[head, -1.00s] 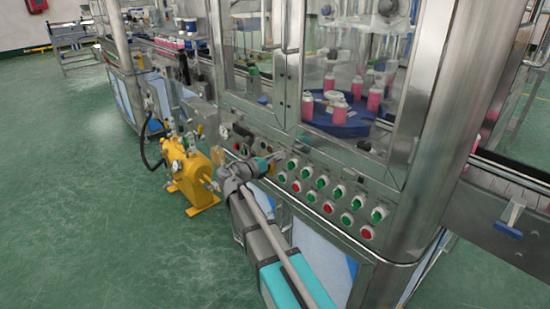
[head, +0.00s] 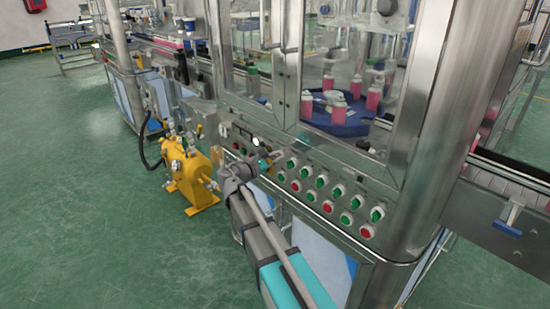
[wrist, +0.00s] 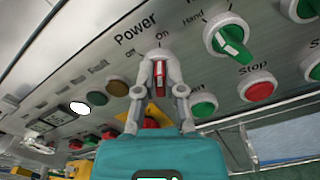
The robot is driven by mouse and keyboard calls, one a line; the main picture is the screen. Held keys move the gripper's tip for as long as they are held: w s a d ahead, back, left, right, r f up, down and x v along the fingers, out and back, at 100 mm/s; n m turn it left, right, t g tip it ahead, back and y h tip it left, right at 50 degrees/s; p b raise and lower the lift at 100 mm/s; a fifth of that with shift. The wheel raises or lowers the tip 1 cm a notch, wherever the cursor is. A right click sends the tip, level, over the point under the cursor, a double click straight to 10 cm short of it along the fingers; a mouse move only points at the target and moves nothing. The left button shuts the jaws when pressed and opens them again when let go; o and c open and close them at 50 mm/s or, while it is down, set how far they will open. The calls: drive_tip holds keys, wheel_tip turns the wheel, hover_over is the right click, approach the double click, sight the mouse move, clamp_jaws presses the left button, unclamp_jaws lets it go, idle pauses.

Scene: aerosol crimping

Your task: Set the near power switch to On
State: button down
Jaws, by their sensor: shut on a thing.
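The power switch (wrist: 159,76) is a red-handled rotary knob under the word "Power" on the steel control panel (wrist: 60,75). Its red handle stands roughly upright in the wrist view, toward the "On" mark rather than the "Off" mark at its left. My gripper (wrist: 158,62) is shut on this handle, with one finger on each side, and partly covers the knob. In the head view my gripper (head: 272,159) is at the panel and the switch cannot be made out behind it.
A green selector (wrist: 229,38) and green and red push buttons (wrist: 258,86) sit close to the right of my gripper. A white lamp (wrist: 80,108) glows at the left. A yellow machine (head: 190,175) stands on the floor left of my arm. Open green floor lies further left.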

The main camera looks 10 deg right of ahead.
drive_tip(key=shift+m, duration=0.3)
drive_tip(key=c, duration=0.7)
unclamp_jaws()
drive_tip(key=shift+c, duration=0.2)
drive_tip(key=v, duration=1.2)
drive_tip(key=shift+d, duration=0.1)
